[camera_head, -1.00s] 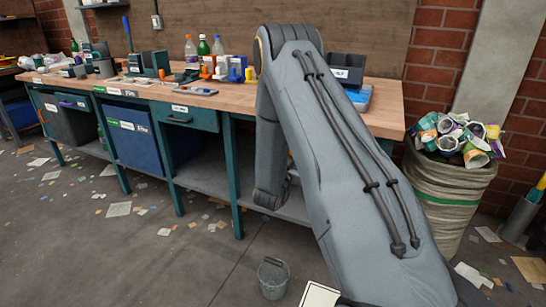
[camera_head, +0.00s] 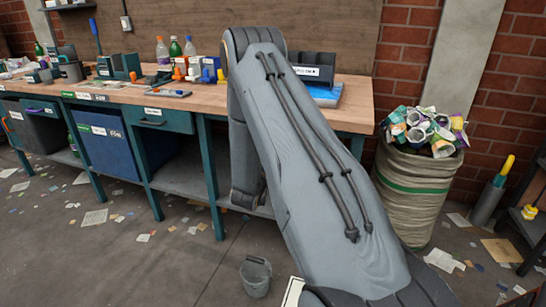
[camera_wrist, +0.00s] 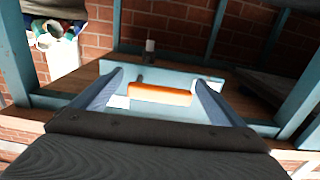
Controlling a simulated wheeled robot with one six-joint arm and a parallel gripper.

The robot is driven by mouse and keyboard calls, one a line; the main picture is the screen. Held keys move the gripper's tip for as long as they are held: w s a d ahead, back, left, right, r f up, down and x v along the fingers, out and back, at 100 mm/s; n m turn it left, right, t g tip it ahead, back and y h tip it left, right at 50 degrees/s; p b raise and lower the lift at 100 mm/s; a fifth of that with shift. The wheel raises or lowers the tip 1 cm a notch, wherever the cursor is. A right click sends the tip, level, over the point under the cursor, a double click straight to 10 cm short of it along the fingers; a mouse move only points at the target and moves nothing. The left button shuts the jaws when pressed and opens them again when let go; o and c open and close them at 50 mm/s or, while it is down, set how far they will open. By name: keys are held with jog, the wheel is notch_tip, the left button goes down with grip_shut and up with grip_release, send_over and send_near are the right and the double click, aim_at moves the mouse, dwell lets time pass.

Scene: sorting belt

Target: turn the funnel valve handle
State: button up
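An orange bar-shaped handle (camera_wrist: 160,94) lies crosswise in the wrist view, in front of a pale blue plate (camera_wrist: 175,75). It looks like the valve handle, but no funnel shows clearly. My gripper (camera_wrist: 160,98) has its two blue-grey fingers spread, one beyond each end of the orange bar. I see no finger closed on it; whether they touch it I cannot tell. In the head view my arm covers the middle of the bench and hides my gripper and the handle.
A workbench (camera_head: 190,92) with bottles and small tools runs along the wall. A sack of used cups (camera_head: 412,190) stands right of it, and a bucket (camera_head: 256,275) stands on the floor in front. Paper scraps litter the floor. Teal posts (camera_wrist: 300,90) frame the wrist view.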

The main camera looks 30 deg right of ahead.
jog(key=v, duration=0.8)
jog(key=shift+p, duration=0.3)
jog(key=shift+d, duration=0.1)
